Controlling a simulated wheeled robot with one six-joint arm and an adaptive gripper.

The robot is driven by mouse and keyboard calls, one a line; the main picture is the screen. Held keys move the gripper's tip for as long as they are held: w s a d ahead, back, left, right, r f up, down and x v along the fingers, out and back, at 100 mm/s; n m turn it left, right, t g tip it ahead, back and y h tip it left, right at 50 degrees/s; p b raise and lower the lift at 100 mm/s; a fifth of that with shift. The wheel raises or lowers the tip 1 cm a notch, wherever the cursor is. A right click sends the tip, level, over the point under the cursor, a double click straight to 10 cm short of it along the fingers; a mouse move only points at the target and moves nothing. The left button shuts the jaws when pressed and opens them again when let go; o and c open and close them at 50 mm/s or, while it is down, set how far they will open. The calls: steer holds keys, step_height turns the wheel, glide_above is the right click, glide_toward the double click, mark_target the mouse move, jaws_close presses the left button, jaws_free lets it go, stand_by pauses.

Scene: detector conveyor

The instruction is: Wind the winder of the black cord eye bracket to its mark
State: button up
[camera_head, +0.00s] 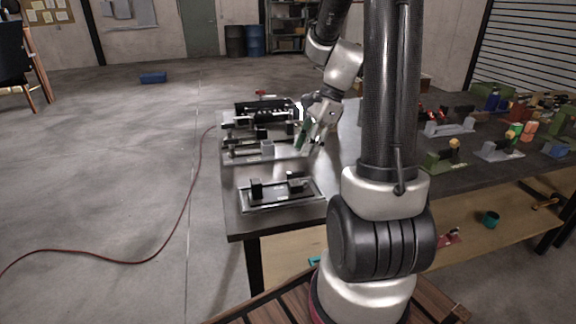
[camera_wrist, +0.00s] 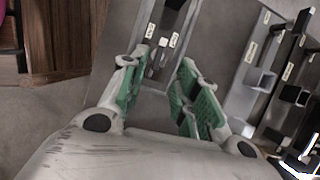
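Several bracket fixtures stand on plates at the left end of the table. The nearest plate (camera_head: 281,206) carries two dark upright blocks (camera_head: 256,189). Behind it a plate (camera_head: 285,156) carries a grey block (camera_head: 266,148) and dark parts. I cannot read the labels, so I cannot tell which fixture is the black cord eye bracket, and no winder or mark can be made out. My gripper (camera_head: 306,135) is above the rear plates' right end, green pads down. In the wrist view it is open and empty (camera_wrist: 157,78), with a labelled plate (camera_wrist: 163,68) beyond its fingertips.
A dark long fixture (camera_head: 266,110) stands at the back of that table end. More coloured fixtures (camera_head: 450,130) stand on the right side beyond my arm. A red cable (camera_head: 130,260) lies on the floor at left. The table's front left corner is bare.

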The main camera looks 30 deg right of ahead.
mark_target(296, 172)
steer(key=shift+m, duration=0.4)
steer(key=x, duration=0.7)
steer(key=shift+a+f, duration=0.15)
steer(key=shift+f, duration=0.2)
steer(key=shift+c, duration=0.3)
jaws_close()
